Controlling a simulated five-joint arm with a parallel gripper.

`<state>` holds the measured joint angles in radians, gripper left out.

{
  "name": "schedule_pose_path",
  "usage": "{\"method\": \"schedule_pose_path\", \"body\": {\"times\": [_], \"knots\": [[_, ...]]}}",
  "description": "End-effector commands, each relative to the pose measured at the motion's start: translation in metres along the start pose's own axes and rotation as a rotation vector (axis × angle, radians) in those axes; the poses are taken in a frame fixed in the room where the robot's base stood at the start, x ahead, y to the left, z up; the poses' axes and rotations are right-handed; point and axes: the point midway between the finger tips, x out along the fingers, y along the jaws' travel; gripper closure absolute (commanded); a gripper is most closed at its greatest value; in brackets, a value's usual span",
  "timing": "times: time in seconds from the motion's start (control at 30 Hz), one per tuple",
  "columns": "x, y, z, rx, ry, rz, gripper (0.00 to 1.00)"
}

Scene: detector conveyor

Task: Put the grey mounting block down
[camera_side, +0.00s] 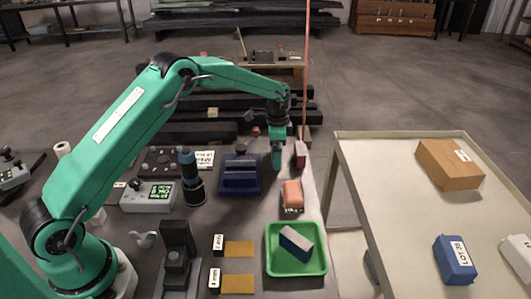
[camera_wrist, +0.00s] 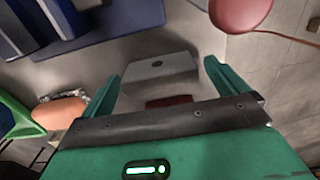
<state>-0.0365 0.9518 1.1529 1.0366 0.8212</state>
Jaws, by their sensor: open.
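My gripper is open. In the side view my gripper (camera_side: 277,160) points down beside the blue bin-like holder (camera_side: 240,172). I cannot make out the block there; the gripper seems to hide it. I cannot tell its exact height over the surface.
A dark red item (camera_wrist: 168,101) lies close to the block. An orange-topped item (camera_side: 292,194) and a green tray (camera_side: 272,268) holding a dark-faced block (camera_side: 296,243) stand nearer. A red rounded thing (camera_wrist: 240,12) is nearby. A pale table (camera_side: 400,200) stands to the right.

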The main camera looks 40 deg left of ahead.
Motion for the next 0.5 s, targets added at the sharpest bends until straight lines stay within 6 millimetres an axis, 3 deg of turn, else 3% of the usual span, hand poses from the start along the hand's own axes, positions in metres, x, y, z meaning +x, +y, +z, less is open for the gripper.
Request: {"method": "schedule_pose_path", "body": {"times": [0.27, 0.5], "knots": [[-0.0003, 0.0, 0.0, 0.0, 0.0, 0.0, 0.02], [-0.0004, 0.0, 0.0, 0.0, 0.0, 0.0, 0.49]]}}
